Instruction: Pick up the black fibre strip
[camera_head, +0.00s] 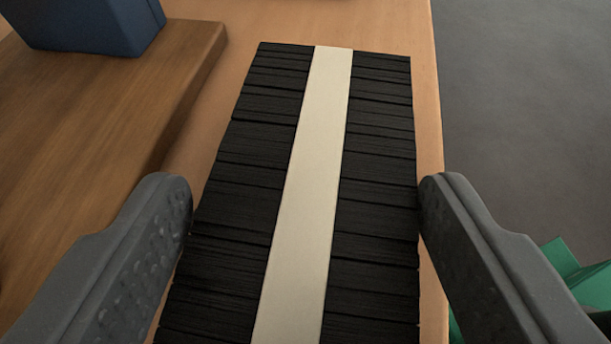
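The black fibre strip (375,185) lies on the wooden table, with black bristle-like segments on both sides of a cream band (318,165) down its middle. It runs from the upper middle of the view to the bottom edge, where its near end is cut off. My gripper (305,195) is open, with one grey finger on each side of the strip. The left finger's tip is close to the strip's left edge and the right finger's tip is close to its right edge. I cannot tell whether either finger touches it.
A brown wooden board (85,125) lies to the left, with a dark blue block (90,22) on it at the upper left. The table's right edge (432,120) runs close beside the strip. A green object (570,268) shows at the lower right. Grey floor lies beyond.

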